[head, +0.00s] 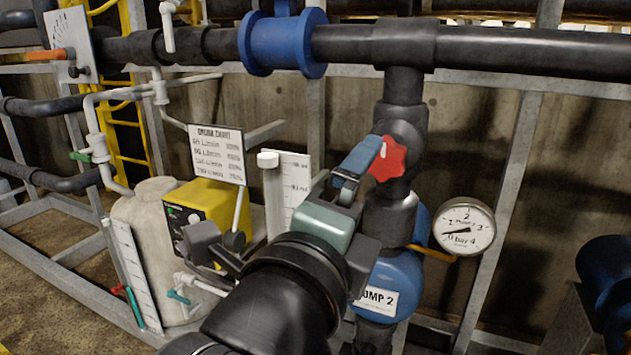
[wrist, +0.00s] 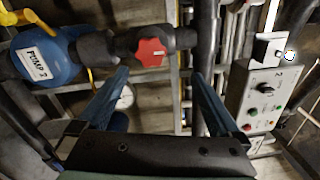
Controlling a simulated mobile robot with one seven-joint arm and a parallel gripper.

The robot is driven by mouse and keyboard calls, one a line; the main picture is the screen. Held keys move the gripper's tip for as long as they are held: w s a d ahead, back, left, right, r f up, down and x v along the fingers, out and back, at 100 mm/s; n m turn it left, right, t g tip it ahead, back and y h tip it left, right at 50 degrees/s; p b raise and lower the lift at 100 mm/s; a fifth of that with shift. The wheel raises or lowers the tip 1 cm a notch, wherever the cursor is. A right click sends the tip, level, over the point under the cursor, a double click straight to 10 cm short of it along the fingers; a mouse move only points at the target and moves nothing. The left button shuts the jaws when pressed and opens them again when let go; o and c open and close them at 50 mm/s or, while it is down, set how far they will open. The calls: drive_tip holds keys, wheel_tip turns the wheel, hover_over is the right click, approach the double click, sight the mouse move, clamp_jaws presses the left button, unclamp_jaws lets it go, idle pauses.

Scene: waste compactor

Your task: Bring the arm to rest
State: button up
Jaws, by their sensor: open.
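My gripper (head: 362,160) is in the middle of the head view, at the end of my arm, which reaches in from the bottom. Its blue fingers are spread and empty in the wrist view (wrist: 160,76). A red star-shaped knob (head: 387,158) on the vertical black pipe appears just beyond the fingertips. In the wrist view the red knob (wrist: 150,56) shows ahead of the gap between the fingers, with no finger closed on it. I cannot tell how far apart the fingertips and knob are.
A pressure gauge (head: 464,227) and blue pump (head: 391,280) stand near the gripper. A thick black pipe (head: 500,48) crosses above. A white tank (head: 150,215), yellow box (head: 205,205) and chart (head: 217,154) are left. A control box (wrist: 262,95) shows right in the wrist view.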

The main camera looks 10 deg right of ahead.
drive_tip(key=s+a+r+n+t+y+p, duration=0.1)
drive_tip(key=s+a+r+n+t+y, duration=0.25)
drive_tip(key=r+n, duration=0.4)
drive_tip(key=s+a+r+n+t+y, duration=0.3)
drive_tip(key=a+r+n+t+y, duration=0.15)
drive_tip(key=n, duration=0.65)
drive_tip(key=s+a+r+n+t+y+p, duration=0.1)
drive_tip(key=s+a+r+n+t+y, duration=0.25)
drive_tip(key=r+n, duration=0.45)
wheel_tip(320, 180, up, 37)
drive_tip(key=w+h+p, duration=0.1)
drive_tip(key=p, duration=3.6)
drive_tip(key=shift+d+f, duration=0.15)
drive_tip(key=shift+d, duration=0.25)
drive_tip(key=shift+n, duration=0.25)
